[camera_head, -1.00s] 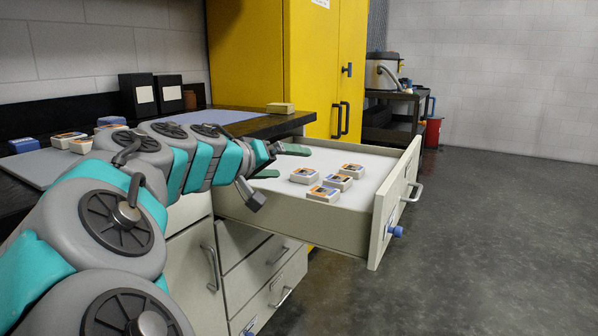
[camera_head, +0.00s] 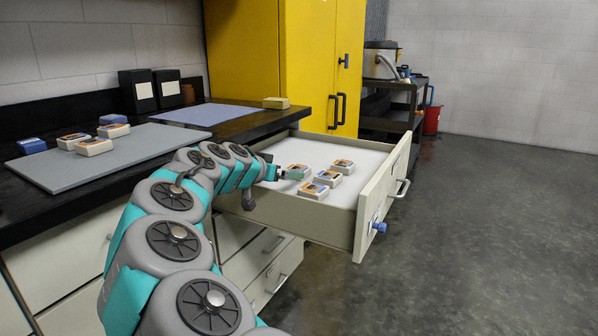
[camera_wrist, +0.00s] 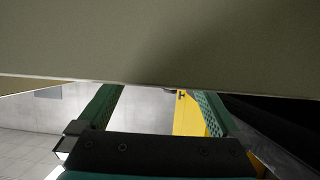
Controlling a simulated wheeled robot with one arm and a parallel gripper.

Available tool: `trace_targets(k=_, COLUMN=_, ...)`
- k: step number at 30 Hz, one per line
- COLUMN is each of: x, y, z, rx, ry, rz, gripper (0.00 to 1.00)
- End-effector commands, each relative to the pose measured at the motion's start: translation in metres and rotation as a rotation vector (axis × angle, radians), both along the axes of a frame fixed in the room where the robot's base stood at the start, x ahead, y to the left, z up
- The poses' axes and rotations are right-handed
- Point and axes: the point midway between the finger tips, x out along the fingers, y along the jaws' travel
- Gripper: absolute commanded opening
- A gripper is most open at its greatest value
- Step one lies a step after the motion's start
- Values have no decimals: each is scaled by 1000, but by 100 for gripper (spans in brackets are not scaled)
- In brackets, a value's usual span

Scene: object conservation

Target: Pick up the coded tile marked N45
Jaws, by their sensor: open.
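Several white tiles with orange and dark labels lie in the open drawer: a left one (camera_head: 299,170), a back one (camera_head: 342,166), a middle one (camera_head: 328,179) and a front one (camera_head: 314,191). Their codes are too small to read, so I cannot tell which is N45. My gripper (camera_head: 279,167) is at the drawer's left side, close to the left tile, open and seemingly empty. Whether it touches that tile is unclear. In the wrist view my green fingers (camera_wrist: 160,95) are spread apart, their tips meeting the edge of a large beige surface; no tile shows there.
The drawer (camera_head: 325,222) is pulled out, with raised walls around the tiles. More tiles (camera_head: 94,146) lie on a grey mat (camera_head: 110,168) on the counter. A yellow block (camera_head: 276,103) sits near the counter's edge. Open floor (camera_head: 480,220) is at the right.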

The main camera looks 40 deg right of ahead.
Motion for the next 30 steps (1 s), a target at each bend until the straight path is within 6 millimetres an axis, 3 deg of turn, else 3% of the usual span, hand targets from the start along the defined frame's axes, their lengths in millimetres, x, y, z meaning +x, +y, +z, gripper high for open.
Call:
trace_targets(k=9, x=12, y=-40, z=-11, rx=1, ry=5, rz=-2, gripper=100)
trace_targets(k=20, x=16, y=-46, z=-14, rx=0, ry=3, rz=0, gripper=99)
trace_targets(k=30, x=16, y=-46, z=-14, rx=0, ry=3, rz=1, gripper=61)
